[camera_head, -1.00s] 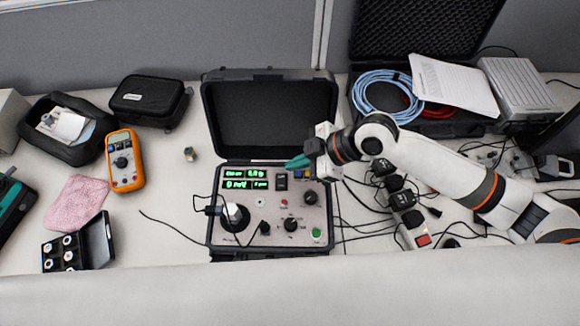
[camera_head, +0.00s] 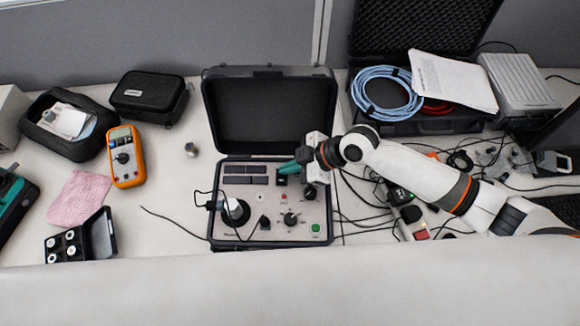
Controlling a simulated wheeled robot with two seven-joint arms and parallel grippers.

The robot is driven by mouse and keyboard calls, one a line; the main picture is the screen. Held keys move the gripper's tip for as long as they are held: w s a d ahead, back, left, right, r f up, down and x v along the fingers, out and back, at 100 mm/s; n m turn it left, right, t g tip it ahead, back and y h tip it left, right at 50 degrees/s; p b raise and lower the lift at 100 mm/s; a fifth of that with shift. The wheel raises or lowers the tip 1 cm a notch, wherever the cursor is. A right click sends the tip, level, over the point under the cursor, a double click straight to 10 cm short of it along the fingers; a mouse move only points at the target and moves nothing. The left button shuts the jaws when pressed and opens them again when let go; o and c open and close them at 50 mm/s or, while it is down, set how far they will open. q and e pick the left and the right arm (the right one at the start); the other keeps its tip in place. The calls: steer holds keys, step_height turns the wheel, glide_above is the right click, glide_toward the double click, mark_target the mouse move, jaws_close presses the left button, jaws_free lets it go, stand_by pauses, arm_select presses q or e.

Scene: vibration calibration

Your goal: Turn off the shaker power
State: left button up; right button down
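The shaker (camera_head: 265,222) is an open black case with a grey panel, its lid (camera_head: 268,112) standing up behind. Its displays (camera_head: 245,174) are dark. The black power switch (camera_head: 282,180) sits right of the displays, partly hidden by my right gripper. My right gripper (camera_head: 284,168) has teal fingertips pointing left, at the switch's upper edge; they look close together, with no object seen between them. Whether they touch the switch cannot be told. My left gripper is not in view.
An orange multimeter (camera_head: 125,157), a pink cloth (camera_head: 79,199) and a small black box (camera_head: 80,238) lie left of the case. A power strip (camera_head: 412,215) and loose cables lie right, under my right arm. A case with blue cable (camera_head: 388,92) stands behind.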

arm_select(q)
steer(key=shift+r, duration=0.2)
arm_select(e)
steer(key=shift+s, duration=0.25)
arm_select(q)
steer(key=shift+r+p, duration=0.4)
steer(key=shift+p, duration=0.15)
arm_select(e)
steer(key=shift+s, duration=0.65)
steer(key=shift+r, duration=0.1)
